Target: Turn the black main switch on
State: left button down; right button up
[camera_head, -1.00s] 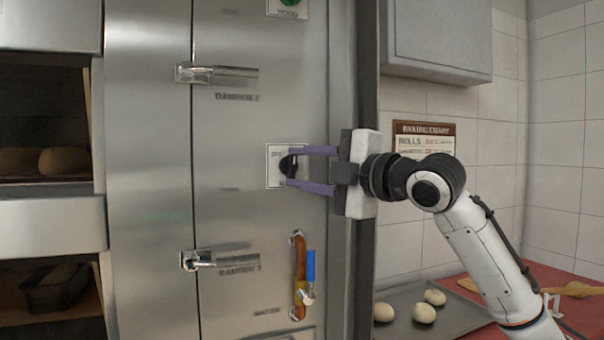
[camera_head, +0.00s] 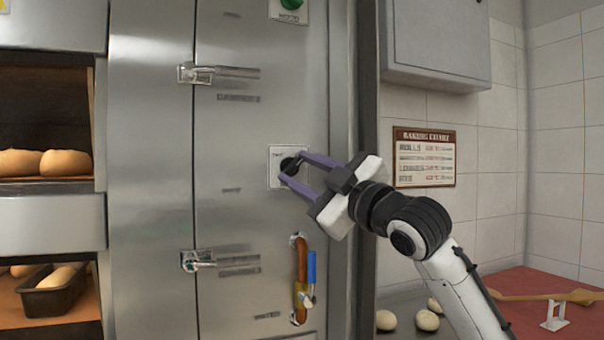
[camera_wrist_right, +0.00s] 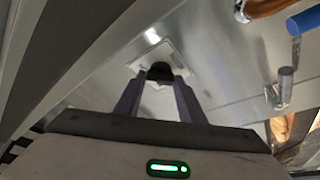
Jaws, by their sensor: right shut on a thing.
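The black main switch (camera_head: 290,165) is a dark knob on a white plate (camera_head: 274,178) on the steel oven front. It also shows in the right wrist view (camera_wrist_right: 160,72), between the fingertips. My right gripper (camera_head: 293,167) has its purple fingers shut on the knob, one on each side. The gripper is rolled, its white body tilted, and its arm comes in from the lower right. The fingers cover part of the knob, so its exact pointing direction is hard to read. My left gripper is not in view.
Damper handles (camera_head: 220,74) (camera_head: 222,262) sit above and below left. A blue-levered water valve (camera_head: 310,266) on a copper pipe is below the switch. A green button (camera_head: 291,4) is above. A grey wall box (camera_head: 434,42) hangs right. Dough balls (camera_head: 427,320) lie lower right.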

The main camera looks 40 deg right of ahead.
jog(key=shift+f, duration=0.1)
dwell(0.4)
jog(key=o, duration=1)
jog(key=shift+o, duration=0.2)
jog(key=b+v, duration=0.3)
jog(key=v, duration=0.7)
jog(key=shift+s, duration=0.15)
